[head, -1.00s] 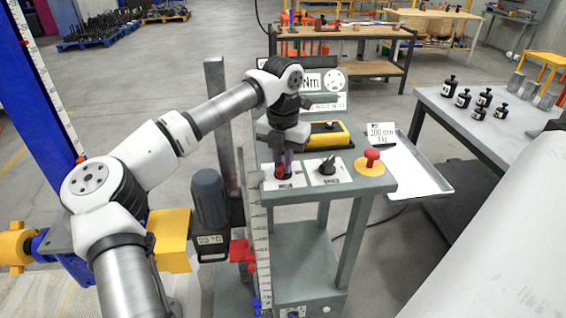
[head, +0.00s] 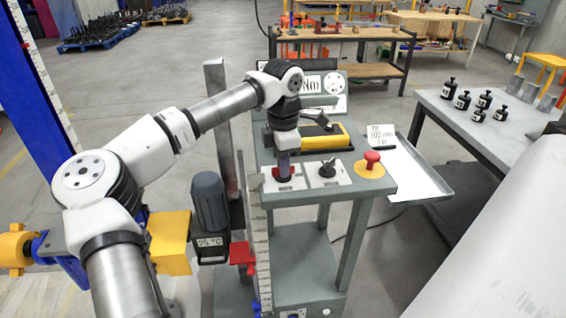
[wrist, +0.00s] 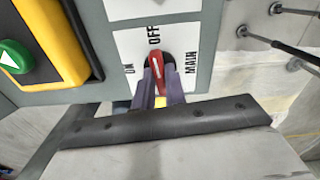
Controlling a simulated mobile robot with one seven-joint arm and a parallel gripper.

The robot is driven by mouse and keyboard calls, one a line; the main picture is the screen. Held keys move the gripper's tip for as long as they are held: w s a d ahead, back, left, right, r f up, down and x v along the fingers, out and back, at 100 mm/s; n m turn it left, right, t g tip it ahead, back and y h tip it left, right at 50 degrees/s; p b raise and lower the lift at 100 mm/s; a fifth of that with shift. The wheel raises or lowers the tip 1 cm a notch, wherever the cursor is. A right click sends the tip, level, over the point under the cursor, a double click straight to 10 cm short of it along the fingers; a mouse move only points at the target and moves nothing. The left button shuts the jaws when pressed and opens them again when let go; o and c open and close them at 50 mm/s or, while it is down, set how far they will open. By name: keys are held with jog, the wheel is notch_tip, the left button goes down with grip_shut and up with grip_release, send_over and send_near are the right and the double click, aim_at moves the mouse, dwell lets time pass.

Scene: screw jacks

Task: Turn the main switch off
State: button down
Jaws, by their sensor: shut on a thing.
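The main switch is a red knob (wrist: 157,68) on a black base, on a white plate marked ON, OFF and MAIN (wrist: 128,48). In the wrist view my gripper (wrist: 158,88) is shut on the knob, one finger on each side. The knob's white-marked end points roughly at the word OFF, with ON to the left and MAIN to the right. In the head view my gripper (head: 284,172) comes down on the leftmost control of the grey console (head: 330,192); the knob is mostly hidden there.
A black selector knob (head: 327,169) and a red mushroom button on a yellow base (head: 372,162) stand to the right on the console. A yellow-and-black box (head: 322,137) lies behind. A metal tray (head: 415,170) and a table with black weights (head: 483,100) are further right.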

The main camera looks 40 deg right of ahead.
jog(key=shift+m, duration=0.6)
jog(key=c, duration=1.4)
grip_release()
jog(key=shift+c, duration=0.2)
jog(key=shift+r, duration=0.1)
notch_tip(320, 180, up, 14)
jog(key=b, duration=0.2)
